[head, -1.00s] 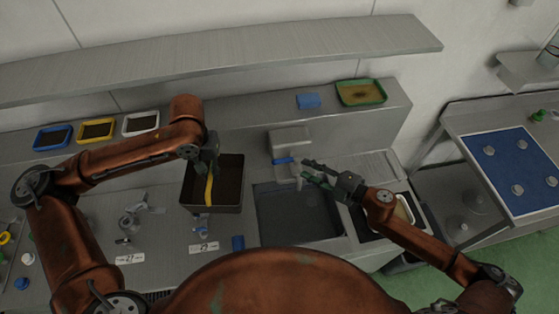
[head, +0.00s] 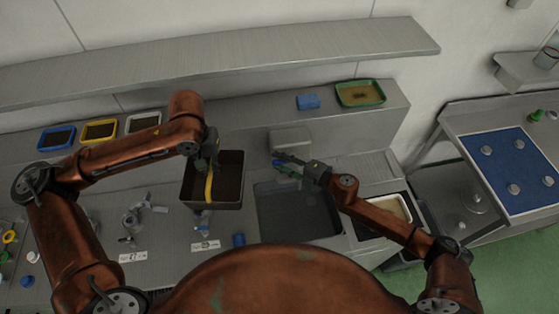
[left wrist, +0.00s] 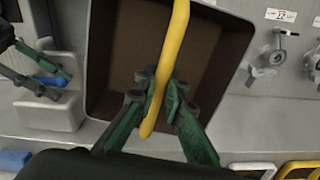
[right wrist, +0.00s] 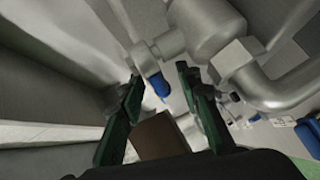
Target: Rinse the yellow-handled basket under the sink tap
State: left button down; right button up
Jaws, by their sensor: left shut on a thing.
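The basket (head: 238,158) is a square box with a dark brown inside, left of the sink basin (head: 320,220). Its yellow handle (head: 209,186) is in my left gripper (head: 211,168), which is shut on it. In the left wrist view the handle (left wrist: 180,25) runs between the closed fingers, over the basket's open inside (left wrist: 135,60). I cannot tell whether the basket touches the counter. My right gripper (head: 283,165) is at the tap, above the basin's back edge. In the right wrist view its fingers are apart, with the tap's blue lever (right wrist: 160,85) showing between them.
Thick metal tap pipes (right wrist: 215,40) are close to my right fingers. Blue, yellow and white trays (head: 98,130) stand at the back left. A blue cup (head: 308,101) and green tray (head: 360,93) are on the back ledge. A pale tray (head: 390,210) is right of the basin.

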jog(key=shift+w+a, duration=0.15)
jog(key=shift+a, duration=0.05)
jog(key=shift+f, duration=0.1)
jog(key=shift+c, duration=0.4)
grip_shut()
